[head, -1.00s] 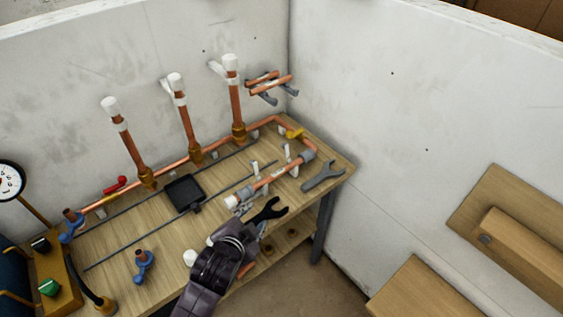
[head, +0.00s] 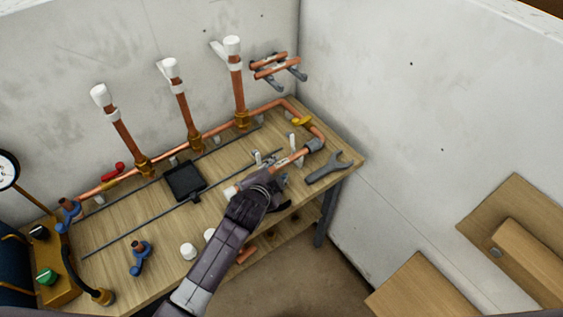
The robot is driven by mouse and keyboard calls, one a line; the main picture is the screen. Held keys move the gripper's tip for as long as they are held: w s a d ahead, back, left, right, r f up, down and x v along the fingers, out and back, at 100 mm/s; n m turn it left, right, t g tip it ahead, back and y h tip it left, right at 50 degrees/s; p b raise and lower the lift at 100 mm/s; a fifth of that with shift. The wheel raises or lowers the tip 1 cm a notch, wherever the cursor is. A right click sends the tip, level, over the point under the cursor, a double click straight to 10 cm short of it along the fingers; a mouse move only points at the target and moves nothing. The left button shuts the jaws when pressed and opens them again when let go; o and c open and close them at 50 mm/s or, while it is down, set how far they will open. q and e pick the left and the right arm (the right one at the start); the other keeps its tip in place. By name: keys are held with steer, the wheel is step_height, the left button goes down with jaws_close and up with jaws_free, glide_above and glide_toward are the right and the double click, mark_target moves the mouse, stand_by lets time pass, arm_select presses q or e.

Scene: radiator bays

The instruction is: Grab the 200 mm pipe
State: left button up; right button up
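My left gripper (head: 273,191) reaches over the front right part of the bench, by a copper pipe (head: 291,160) held in white clips. Two short copper pipes (head: 270,68) lie on grey wall brackets. Another copper piece (head: 246,254) shows on the lower shelf. No length marking is readable, so I cannot tell which is 200 mm. My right gripper is not in view.
A grey wrench (head: 329,168) lies at the bench's right end. Three upright copper pipes (head: 183,109) with white tops rise from a long horizontal pipe. A black tray (head: 185,181), blue valves (head: 140,257) and white caps (head: 188,251) occupy the bench (head: 113,262).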

mark_target(281, 164)
arm_select(q)
steer(key=shift+w+d+f, duration=0.1)
steer(key=shift+w+f, duration=0.15)
steer(key=shift+w, duration=0.2)
steer(key=shift+w+d+f, duration=0.1)
steer(key=shift+w+f, duration=0.1)
steer(key=shift+w+d+f, duration=0.1)
steer(key=shift+w+f, duration=0.05)
steer(key=shift+w, duration=0.1)
steer(key=shift+c, duration=1)
steer(key=c, duration=0.7)
jaws_close()
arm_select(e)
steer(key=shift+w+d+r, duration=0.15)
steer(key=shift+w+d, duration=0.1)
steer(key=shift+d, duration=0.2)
